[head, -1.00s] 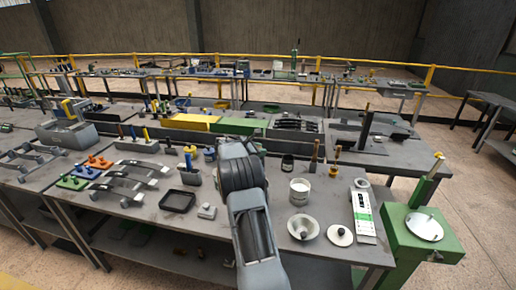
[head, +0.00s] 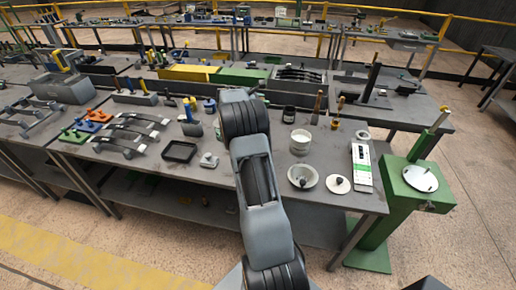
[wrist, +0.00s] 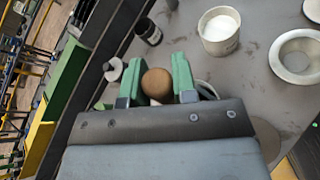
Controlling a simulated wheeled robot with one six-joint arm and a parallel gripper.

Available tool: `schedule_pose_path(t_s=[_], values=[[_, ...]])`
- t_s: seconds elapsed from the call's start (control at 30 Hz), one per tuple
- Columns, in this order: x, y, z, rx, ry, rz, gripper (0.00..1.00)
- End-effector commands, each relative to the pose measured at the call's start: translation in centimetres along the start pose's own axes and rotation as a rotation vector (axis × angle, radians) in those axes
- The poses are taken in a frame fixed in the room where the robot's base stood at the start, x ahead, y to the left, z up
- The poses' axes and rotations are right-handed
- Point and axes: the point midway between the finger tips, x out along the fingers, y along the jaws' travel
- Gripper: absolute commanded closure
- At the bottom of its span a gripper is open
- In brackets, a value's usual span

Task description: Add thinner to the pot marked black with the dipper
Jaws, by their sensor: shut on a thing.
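My gripper (wrist: 158,80) shows in the wrist view with green fingers shut on a round wooden knob (wrist: 157,86), seen end-on. The knob looks like the end of a handle; what is below it is hidden, so I cannot tell whether it is the dipper. In the head view my arm hides the gripper. A dark jar (head: 290,114) stands on the table and also shows in the wrist view (wrist: 148,32). A white pot (head: 301,142) with pale contents stands nearer, also in the wrist view (wrist: 219,32). No marking on either is readable.
A pale wide-rimmed bowl (head: 302,177) and a round lid (head: 338,184) lie near the table's front edge. Upright handles (head: 317,106) stand behind the white pot. A white-green panel (head: 362,168) lies at right, beside a green stand (head: 400,210). A black tray (head: 179,152) lies left.

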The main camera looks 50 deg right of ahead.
Motion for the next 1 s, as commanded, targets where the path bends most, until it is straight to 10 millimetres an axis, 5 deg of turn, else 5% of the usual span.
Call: schedule_pose_path(t_s=[1.0], values=[[-0.1, -1.9, -0.3, 0.102, -0.002, 0.047, 0.95]])
